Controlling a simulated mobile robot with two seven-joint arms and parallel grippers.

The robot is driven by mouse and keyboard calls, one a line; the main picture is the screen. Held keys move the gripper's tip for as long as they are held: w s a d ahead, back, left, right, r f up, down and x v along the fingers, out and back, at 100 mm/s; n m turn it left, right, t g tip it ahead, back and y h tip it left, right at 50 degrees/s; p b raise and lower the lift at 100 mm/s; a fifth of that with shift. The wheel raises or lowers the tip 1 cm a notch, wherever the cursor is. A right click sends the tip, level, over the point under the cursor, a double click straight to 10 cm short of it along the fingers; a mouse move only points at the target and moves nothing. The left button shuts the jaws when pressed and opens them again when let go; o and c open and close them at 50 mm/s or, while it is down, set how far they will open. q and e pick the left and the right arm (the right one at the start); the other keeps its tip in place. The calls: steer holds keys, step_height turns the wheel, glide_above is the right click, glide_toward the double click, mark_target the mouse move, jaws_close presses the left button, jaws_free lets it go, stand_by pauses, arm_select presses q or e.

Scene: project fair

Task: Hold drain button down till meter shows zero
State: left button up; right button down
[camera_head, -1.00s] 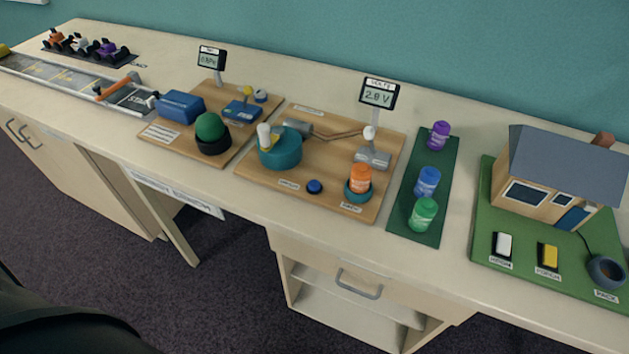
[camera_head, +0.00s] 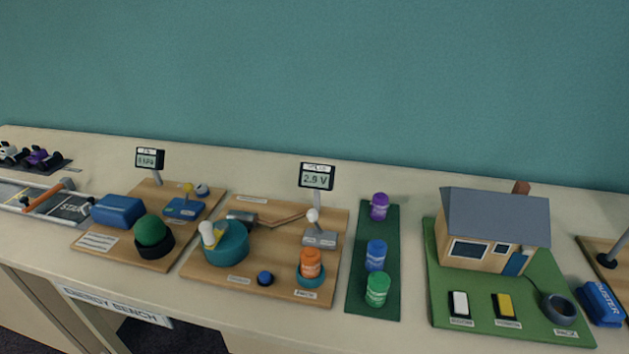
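A wooden board (camera_head: 215,275) in the middle of the bench carries a volt meter (camera_head: 317,176) on a post, which appears to read 2.9 V. A small dark blue button (camera_head: 265,278) sits near the board's front edge, with a label beside it too small to read. A teal drum (camera_head: 227,243) with a white handle stands at the board's left, and an orange canister (camera_head: 310,263) sits in a teal holder (camera_head: 311,281) at its right front. Nothing touches the button. Neither of my grippers is in view.
Right are a green mat (camera_head: 375,302) with three canisters and a model house (camera_head: 493,232). A drop lies beyond the bench's front edge.

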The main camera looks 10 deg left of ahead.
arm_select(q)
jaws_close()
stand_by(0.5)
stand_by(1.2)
